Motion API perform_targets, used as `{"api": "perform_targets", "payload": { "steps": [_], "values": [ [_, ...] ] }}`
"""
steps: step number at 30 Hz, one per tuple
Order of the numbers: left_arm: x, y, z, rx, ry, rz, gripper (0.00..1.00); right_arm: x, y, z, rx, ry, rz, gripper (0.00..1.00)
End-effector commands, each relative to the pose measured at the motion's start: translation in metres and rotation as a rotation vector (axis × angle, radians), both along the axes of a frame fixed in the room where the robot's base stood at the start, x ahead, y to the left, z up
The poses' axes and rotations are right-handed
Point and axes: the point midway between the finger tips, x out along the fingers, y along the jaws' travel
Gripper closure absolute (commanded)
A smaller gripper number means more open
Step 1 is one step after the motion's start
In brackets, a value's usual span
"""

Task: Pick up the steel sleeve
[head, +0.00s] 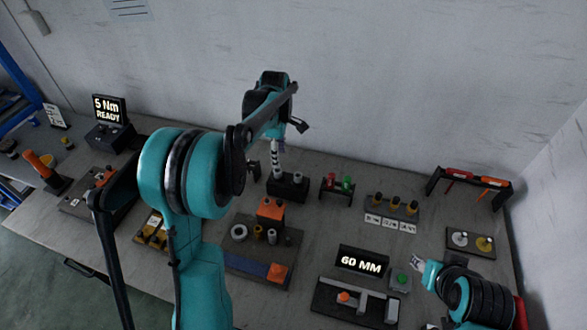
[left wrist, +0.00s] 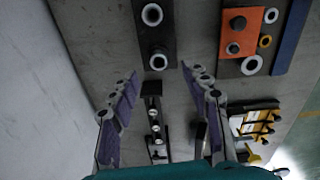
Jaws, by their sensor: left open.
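A tray (head: 222,250) carries a wide pale ring (head: 238,233) and two small upright cylinders. The right-hand, greyer cylinder (head: 272,237) looks like the steel sleeve; in the left wrist view it seems to be the pale ring shape (left wrist: 270,15) at upper right. The browner cylinder (head: 258,232) stands beside it.
An orange block (head: 270,208) stands at the back of the tray, near the cylinders. A red-and-green holder (head: 338,184) stands right of the black block. A 60 MM display (head: 362,262) and a slide gauge are at front right. The wall closes off the back.

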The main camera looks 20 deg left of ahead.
Motion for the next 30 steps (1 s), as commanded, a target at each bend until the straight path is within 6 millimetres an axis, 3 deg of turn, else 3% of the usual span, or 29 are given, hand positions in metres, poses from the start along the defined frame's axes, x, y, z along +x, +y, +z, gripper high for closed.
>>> {"api": "perform_targets", "payload": {
  "steps": [13, 21, 28, 30],
  "values": [
    [0.003, 0.006, -0.043, -0.002, 0.011, 0.035, 0.52, 0.0, 0.0, -0.014, 0.0, 0.0, 0.0, 0.6],
    [0.003, 0.011, -0.082, -0.002, 0.01, 0.034, 0.52, 0.0, 0.0, -0.029, 0.0, 0.0, 0.0, 0.6],
    [0.003, 0.011, -0.082, -0.002, 0.01, 0.033, 0.52, 0.0, 0.0, -0.028, 0.0, 0.0, 0.0, 0.6],
    [0.003, 0.011, -0.082, -0.002, 0.01, 0.033, 0.71, 0.0, 0.0, -0.028, 0.0, 0.0, 0.0, 0.6]
  ]
}}
